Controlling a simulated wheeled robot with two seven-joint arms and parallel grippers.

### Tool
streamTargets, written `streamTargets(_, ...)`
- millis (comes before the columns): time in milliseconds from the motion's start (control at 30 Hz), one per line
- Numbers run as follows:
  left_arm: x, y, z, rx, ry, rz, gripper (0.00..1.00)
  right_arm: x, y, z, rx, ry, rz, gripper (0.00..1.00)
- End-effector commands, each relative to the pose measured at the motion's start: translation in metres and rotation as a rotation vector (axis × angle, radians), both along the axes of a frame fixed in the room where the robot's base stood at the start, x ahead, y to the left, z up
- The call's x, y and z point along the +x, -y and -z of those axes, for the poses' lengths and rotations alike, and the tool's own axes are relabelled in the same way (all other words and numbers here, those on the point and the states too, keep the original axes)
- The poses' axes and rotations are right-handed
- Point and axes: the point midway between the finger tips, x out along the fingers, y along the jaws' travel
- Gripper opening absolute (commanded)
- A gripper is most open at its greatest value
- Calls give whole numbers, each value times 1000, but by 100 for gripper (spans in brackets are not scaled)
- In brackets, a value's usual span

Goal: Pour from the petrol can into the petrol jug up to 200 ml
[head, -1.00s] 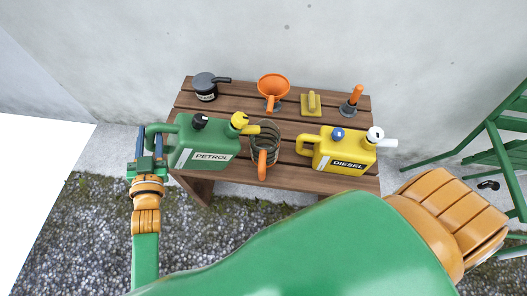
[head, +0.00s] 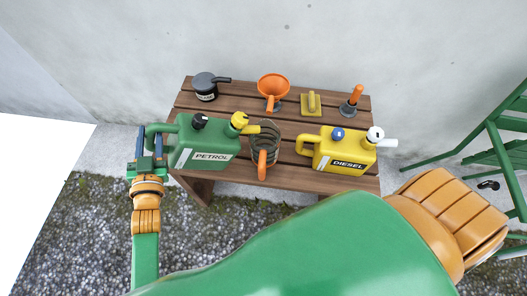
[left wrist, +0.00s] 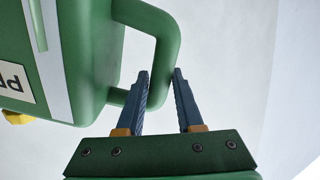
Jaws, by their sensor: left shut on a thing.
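The green petrol can (head: 208,157), labelled PETROL, stands upright at the left of the bench. It has a black cap and a yellow spout pointing right. A see-through ringed jug (head: 264,148) with an orange handle, apparently the petrol jug, stands close by that spout; its contents and marks cannot be read. My left gripper (head: 149,141) is shut on the can's handle at its left side. The left wrist view shows the fingers (left wrist: 161,78) at the handle and part of the can (left wrist: 88,70). My right gripper is not in view.
The wooden bench (head: 185,101) also holds a yellow diesel can (head: 345,151), a dark spouted vessel (head: 205,90), an orange funnel (head: 273,86), a yellow block-like tool (head: 311,103) and an orange-handled item (head: 353,99). A green chair (head: 483,140) stands right.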

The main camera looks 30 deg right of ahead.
Motion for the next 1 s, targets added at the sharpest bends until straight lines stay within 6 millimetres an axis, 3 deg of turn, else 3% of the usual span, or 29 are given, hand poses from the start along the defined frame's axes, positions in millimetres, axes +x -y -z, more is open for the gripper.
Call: streamTargets(1000,0,4,-12,35,13,1,0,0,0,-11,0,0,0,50)
